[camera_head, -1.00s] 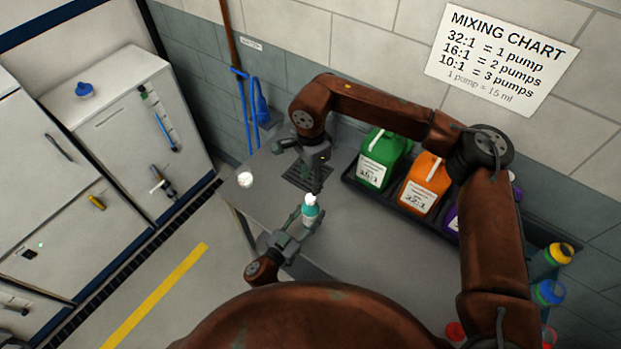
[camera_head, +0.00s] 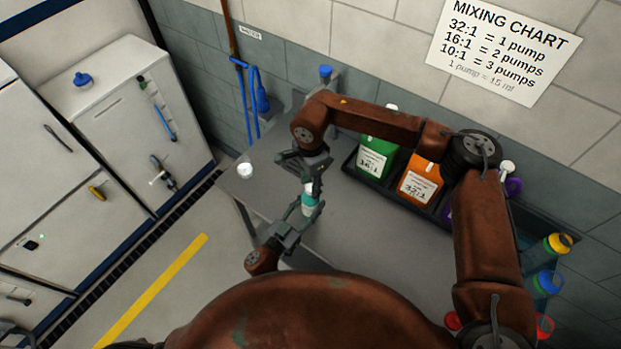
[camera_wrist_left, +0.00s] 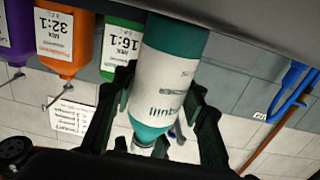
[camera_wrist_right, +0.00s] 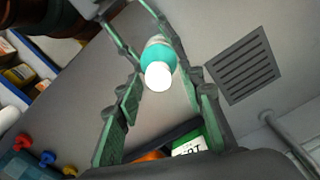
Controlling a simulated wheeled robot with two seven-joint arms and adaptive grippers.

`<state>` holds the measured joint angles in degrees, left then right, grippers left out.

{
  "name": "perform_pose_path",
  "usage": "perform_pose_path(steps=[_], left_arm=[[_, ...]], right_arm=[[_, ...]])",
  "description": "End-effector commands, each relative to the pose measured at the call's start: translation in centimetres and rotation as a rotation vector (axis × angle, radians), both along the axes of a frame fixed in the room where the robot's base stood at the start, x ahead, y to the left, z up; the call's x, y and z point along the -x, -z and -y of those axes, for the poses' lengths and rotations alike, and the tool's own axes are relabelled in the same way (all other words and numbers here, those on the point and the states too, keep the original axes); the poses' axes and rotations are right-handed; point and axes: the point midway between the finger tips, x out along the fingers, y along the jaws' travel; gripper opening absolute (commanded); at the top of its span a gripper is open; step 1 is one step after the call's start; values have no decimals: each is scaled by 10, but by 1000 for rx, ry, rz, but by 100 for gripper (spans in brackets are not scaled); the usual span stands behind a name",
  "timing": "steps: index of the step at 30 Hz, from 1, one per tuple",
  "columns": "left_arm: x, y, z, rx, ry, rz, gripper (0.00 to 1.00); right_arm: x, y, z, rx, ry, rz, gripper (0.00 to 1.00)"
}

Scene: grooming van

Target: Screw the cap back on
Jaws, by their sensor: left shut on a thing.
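A teal bottle (camera_head: 309,202) with a white label stands over the grey table, held by my left gripper (camera_head: 293,226). In the left wrist view the bottle (camera_wrist_left: 165,90) shows between the fingers, its teal shoulder and white top partly hidden. In the right wrist view the white cap (camera_wrist_right: 158,76) sits at the bottle's top end; whether it is threaded on cannot be told. My right gripper (camera_head: 311,178) is above the bottle, pointing down. Its fingers are spread on either side of the white cap, with gaps visible in the right wrist view.
A small white round thing (camera_head: 245,170) stands at the table's left corner. A black tray holds a green jug (camera_head: 374,158), an orange jug (camera_head: 419,186) and a purple one. Bottles with coloured tops stand at the right. The table (camera_head: 352,225) is clear in front of the tray.

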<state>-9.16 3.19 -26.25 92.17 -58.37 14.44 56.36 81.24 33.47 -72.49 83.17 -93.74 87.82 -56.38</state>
Motion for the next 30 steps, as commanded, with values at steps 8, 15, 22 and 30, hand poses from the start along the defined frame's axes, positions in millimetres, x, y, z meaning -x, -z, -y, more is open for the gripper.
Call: perform_pose_path(steps=[8, 15, 22, 30], left_arm=[[0, 0, 0, 0, 0, 0, 0], [0, 0, 0, 0, 0, 0, 0], [0, 0, 0, 0, 1, 0, 0], [1, 0, 1, -1, 2, 1, 0]], right_arm=[[0, 2, 0, 1, 0, -1, 36], [0, 2, 0, 1, 0, -1, 22], [0, 2, 0, 0, 1, 0, 6], [-1, 1, 0, -1, 7, 2, 0]])
